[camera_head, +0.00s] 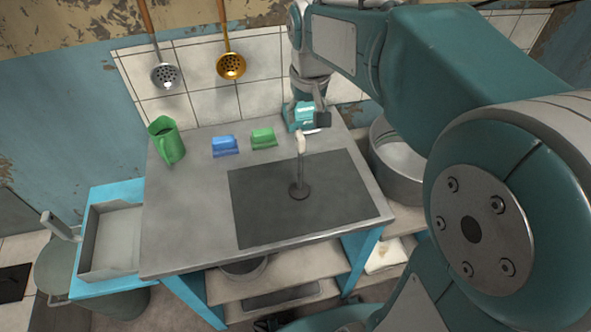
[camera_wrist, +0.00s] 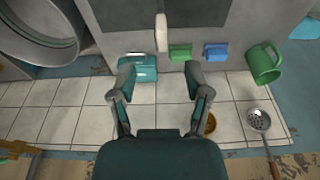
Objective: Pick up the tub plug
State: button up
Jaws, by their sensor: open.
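A plug-like piece, which I take to be the tub plug (camera_head: 299,190), stands upright on the dark panel of the table. It has a round dark base, a thin rod and a pale handle at the top. Its pale handle also shows in the wrist view (camera_wrist: 161,33), above the gap between my fingers. My gripper (camera_head: 307,118) is at the back edge of the table, behind the plug and apart from it.
A teal block (camera_wrist: 141,73) lies close by one finger. A green block (camera_head: 263,138), a blue block (camera_head: 225,146) and a green jug (camera_head: 166,142) stand along the table's back. A large metal pot (camera_head: 395,165) is at the right. Two skimmers hang on the tiled wall.

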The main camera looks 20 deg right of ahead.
aim_at(300, 135)
jog(key=shift+w+f, duration=0.25)
jog(key=shift+w, duration=0.25)
jog(key=shift+w+f, duration=0.2)
jog(key=shift+w, duration=0.25)
jog(key=shift+w+f, duration=0.1)
jog(key=shift+f, duration=0.15)
jog(key=f, duration=0.3)
jog(key=w+f, duration=0.1)
jog(key=f, duration=0.6)
jog(key=shift+w+a+f, duration=0.1)
jog(key=shift+w, duration=0.15)
grip_shut()
